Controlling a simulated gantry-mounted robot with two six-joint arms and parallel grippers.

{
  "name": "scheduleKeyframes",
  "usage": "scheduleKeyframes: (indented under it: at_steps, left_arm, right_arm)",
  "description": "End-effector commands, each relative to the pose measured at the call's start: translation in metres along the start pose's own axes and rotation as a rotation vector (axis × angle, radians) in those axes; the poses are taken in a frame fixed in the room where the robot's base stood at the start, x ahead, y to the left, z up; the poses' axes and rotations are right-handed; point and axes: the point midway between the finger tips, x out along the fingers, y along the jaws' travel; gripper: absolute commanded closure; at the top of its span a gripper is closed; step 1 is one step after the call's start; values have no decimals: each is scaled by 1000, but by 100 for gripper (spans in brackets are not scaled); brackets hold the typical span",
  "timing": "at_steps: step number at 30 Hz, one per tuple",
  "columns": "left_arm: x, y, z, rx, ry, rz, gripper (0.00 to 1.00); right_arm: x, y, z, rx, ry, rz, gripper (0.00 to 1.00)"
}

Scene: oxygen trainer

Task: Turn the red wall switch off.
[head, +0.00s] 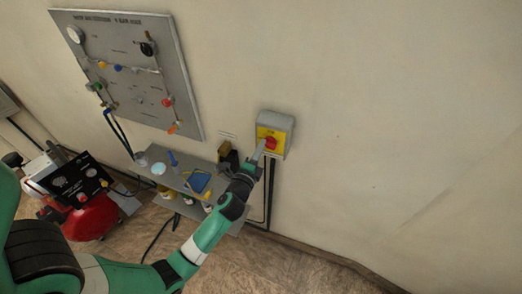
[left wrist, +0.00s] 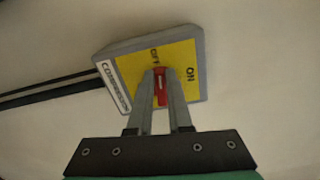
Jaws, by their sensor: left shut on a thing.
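The red switch (head: 271,142) sits on a yellow plate in a grey box on the wall, right of centre in the head view. In the left wrist view the red knob (left wrist: 161,86) stands between my left gripper's fingers (left wrist: 162,100), which are shut on it. The yellow plate (left wrist: 180,62) bears the words OFF and ON, and a white label runs along the box's side. The knob's far end is near the OFF word. In the head view my left gripper (head: 260,152) reaches up to the switch from the lower left. My right gripper is not in view.
A grey panel (head: 135,40) with gauges and coloured knobs hangs on the wall at left. A grey shelf (head: 160,178) with small items is below it. A red compressor (head: 92,217) stands on the floor at left. The wall right of the switch is clear.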

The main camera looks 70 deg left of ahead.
Motion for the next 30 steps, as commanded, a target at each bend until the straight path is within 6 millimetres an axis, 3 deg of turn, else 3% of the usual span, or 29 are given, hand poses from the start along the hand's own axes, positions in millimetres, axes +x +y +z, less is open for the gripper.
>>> scheduleKeyframes:
  at_steps: [9, 25, 26, 30]
  left_arm:
    - [0, 3, 0, -133, 0, -2, 100]
    - [0, 3, 0, -160, 0, -1, 100]
    - [0, 3, 0, -160, 0, -1, 81]
    - [0, 3, 0, -159, 0, -1, 56]
  right_arm:
    - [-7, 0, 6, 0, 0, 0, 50]
    - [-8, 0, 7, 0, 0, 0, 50]
    - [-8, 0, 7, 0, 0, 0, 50]
    - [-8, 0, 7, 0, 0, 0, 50]
